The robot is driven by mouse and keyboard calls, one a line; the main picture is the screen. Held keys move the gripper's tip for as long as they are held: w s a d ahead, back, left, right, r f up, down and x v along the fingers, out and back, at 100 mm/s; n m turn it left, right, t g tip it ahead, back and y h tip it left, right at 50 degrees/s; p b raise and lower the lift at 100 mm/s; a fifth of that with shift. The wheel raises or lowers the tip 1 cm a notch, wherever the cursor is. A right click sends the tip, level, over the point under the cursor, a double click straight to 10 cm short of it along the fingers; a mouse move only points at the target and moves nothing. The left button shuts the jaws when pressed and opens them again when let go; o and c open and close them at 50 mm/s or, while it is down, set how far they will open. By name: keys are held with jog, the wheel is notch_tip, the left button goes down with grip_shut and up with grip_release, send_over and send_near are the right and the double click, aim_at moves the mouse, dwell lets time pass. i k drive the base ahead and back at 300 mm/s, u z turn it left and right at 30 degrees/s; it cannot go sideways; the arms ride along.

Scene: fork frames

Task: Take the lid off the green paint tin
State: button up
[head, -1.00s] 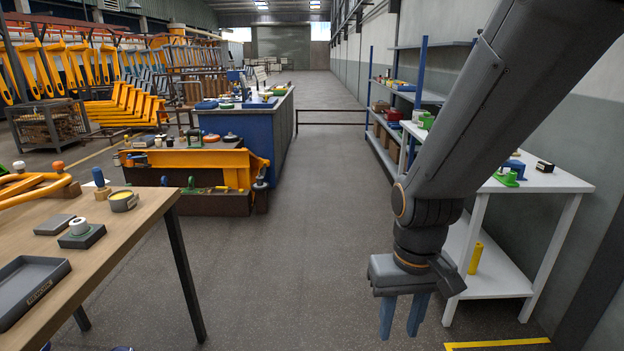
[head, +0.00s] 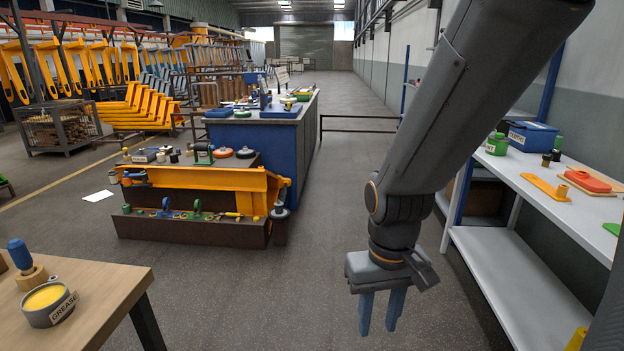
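A small green tin (head: 497,144) with a pale label and a green top stands at the far left end of the white workbench (head: 560,207) on the right. It is too small to read the label or to tell how its lid sits. My gripper (head: 381,313) hangs in front of me over the floor, fingers pointing down. Its two blue fingers are apart with nothing between them. It is left of the bench and well clear of the green tin.
A blue box (head: 533,136), an orange plate (head: 548,187) and a red block (head: 588,181) lie on the white bench. A wooden table (head: 95,300) with a grease tin (head: 47,304) is at lower left. An orange frame (head: 200,178) stands ahead. The floor between is clear.

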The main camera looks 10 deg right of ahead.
aim_at(498, 136)
jog(key=z, duration=0.05)
jog(key=i, duration=1.8)
jog(key=z, duration=0.6)
jog(key=i, duration=1.75)
jog(key=z, duration=1.2)
jog(key=i, duration=1.35)
jog(key=z, duration=0.55)
